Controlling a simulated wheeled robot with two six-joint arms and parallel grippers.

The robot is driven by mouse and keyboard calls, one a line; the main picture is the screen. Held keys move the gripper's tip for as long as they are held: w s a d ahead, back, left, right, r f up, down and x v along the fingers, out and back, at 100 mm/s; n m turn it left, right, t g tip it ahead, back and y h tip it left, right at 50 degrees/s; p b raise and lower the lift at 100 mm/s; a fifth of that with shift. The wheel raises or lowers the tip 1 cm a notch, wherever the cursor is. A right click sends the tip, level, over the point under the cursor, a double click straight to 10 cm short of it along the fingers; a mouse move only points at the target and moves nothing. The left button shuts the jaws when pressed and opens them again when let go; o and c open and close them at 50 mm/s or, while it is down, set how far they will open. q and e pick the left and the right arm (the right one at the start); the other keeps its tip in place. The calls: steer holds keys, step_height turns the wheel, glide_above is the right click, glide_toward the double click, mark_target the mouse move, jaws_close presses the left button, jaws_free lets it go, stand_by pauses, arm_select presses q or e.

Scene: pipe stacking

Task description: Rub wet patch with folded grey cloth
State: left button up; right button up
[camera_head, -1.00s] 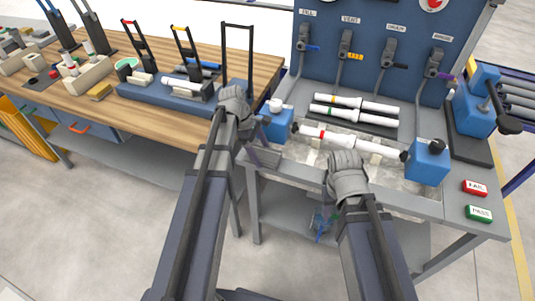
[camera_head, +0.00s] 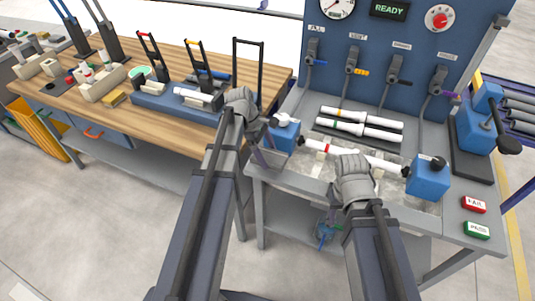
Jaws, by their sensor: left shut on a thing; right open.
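My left gripper (camera_head: 262,142) is beside the left blue clamp block (camera_head: 283,137) at the bench's left end. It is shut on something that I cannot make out. My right gripper (camera_head: 352,190) is open over the front of the grey metal tray (camera_head: 402,190), its fingertips mostly hidden by its wrist. A white pipe with a red band (camera_head: 318,147) lies between the left block and the right blue clamp block (camera_head: 429,178), above the tray. The tray surface looks blotchy and shiny. I cannot make out a distinct wet patch or folded grey cloth.
Two white pipes (camera_head: 358,122) lie on a dark rack behind the tray. A blue panel (camera_head: 385,60) with several valves stands behind. Red FAIL (camera_head: 473,204) and green PASS (camera_head: 477,230) buttons sit at right. A wooden table (camera_head: 190,112) with fixtures stands left.

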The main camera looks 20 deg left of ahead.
arm_select(q)
steer(key=shift+r, duration=0.35)
step_height(320, 180, up, 3)
steer(key=p, duration=0.3)
steer(key=shift+r, duration=0.1)
